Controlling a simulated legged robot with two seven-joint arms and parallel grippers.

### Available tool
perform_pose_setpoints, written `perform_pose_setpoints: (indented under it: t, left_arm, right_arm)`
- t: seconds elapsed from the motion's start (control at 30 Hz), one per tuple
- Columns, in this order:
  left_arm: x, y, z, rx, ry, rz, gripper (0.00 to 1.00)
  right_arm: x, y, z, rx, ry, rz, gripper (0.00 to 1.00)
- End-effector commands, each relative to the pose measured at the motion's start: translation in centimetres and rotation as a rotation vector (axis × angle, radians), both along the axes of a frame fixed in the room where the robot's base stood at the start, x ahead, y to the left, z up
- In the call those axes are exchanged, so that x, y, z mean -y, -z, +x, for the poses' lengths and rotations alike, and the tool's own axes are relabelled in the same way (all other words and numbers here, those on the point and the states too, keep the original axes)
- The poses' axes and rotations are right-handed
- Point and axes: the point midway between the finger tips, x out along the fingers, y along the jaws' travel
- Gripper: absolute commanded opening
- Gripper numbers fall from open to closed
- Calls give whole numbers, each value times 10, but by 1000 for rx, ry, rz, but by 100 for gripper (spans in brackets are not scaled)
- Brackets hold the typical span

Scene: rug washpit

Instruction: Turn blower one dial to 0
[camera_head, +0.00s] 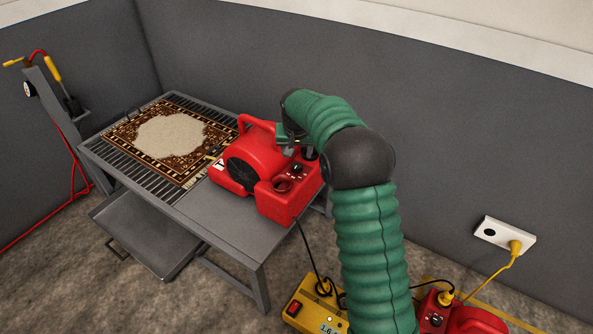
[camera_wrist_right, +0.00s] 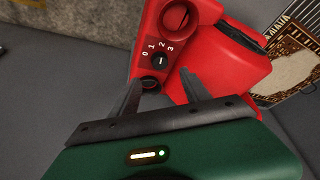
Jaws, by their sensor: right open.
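A red blower (camera_head: 245,165) stands on a grey metal table, with a white label on its left side. Its panel, also in the right wrist view (camera_wrist_right: 195,45), carries a black dial (camera_wrist_right: 159,61) with a white mark and the numbers 0 to 3 around it. I cannot tell surely which number the mark points to. My right gripper (camera_head: 297,150) is above the panel. In the wrist view its two fingers (camera_wrist_right: 162,84) are apart, just short of the dial, with nothing between them gripped. A dark round part (camera_wrist_right: 149,83) lies near the left fingertip. My left gripper is not in view.
A patterned rug (camera_head: 160,138) lies on the slatted table (camera_head: 225,215) left of the blower. A yellow power box (camera_head: 310,308) and another red machine (camera_head: 470,320) are on the floor. A wall socket (camera_head: 503,236) has a yellow plug. Grey walls stand behind.

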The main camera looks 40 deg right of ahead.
Motion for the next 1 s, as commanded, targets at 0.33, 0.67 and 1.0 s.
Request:
perform_pose_setpoints:
  t: [0.33, 0.67, 1.0]
  left_arm:
    - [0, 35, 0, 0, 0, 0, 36]
    - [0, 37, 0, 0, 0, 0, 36]
    - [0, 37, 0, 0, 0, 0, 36]
  right_arm:
    - [20, 78, 23, 1, 0, 0, 55]
    - [23, 86, 27, 3, -1, -1, 55]
    - [23, 86, 27, 2, 0, -1, 20]
